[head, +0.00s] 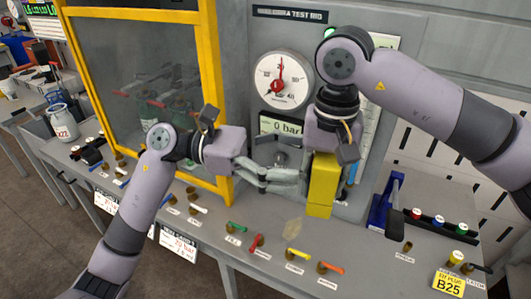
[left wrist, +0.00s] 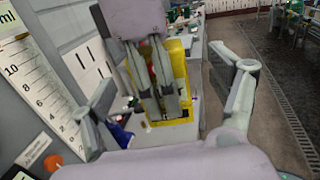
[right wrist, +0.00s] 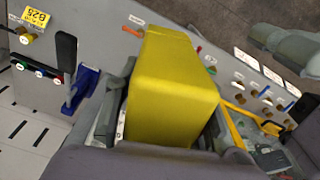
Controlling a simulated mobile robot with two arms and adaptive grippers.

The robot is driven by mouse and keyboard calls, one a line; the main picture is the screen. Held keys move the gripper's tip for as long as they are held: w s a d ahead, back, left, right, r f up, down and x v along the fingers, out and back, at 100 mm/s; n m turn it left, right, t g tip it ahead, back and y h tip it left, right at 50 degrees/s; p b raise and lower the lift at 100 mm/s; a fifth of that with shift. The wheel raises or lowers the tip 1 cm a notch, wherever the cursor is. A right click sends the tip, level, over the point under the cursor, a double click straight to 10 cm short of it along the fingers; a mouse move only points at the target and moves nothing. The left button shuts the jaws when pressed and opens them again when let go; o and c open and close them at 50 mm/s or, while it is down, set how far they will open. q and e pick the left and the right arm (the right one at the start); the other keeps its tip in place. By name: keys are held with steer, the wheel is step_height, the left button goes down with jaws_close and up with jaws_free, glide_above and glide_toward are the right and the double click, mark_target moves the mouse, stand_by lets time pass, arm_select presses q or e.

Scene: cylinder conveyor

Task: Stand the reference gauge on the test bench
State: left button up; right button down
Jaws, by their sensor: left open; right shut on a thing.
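The reference gauge appears as a yellow box-shaped body (head: 322,185), roughly upright, at the front of the test rig panel. My right gripper (head: 322,160) is shut on it from above; its fingers also cross the gauge's face in the left wrist view (left wrist: 152,95). The yellow body (right wrist: 170,85) fills the middle of the right wrist view. I cannot tell whether its base touches the test bench (head: 345,235). My left gripper (head: 295,180) is open and empty, just left of the gauge.
Several coloured valve levers, including a red one (head: 257,242), line the bench front. A blue holder with a dark handle (head: 385,208) stands right of the gauge. A yellow-framed screen (head: 215,100) is at left, and a round dial (head: 282,80) is behind.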

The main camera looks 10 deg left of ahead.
mark_target(313, 161)
arm_select(q)
steer(key=d, duration=0.6)
steer(key=shift+w+d, duration=0.1)
steer(key=shift+d, duration=0.25)
steer(key=shift+c, duration=0.4)
steer(key=c, duration=1.3)
arm_select(e)
steer(key=shift+w, duration=0.1)
arm_select(q)
steer(key=shift+r, duration=0.1)
steer(key=shift+c, duration=0.7)
arm_select(e)
steer(key=c, duration=1.4)
jaws_free()
steer(key=o, duration=0.4)
steer(key=shift+o, duration=0.2)
steer(key=shift+r, duration=0.1)
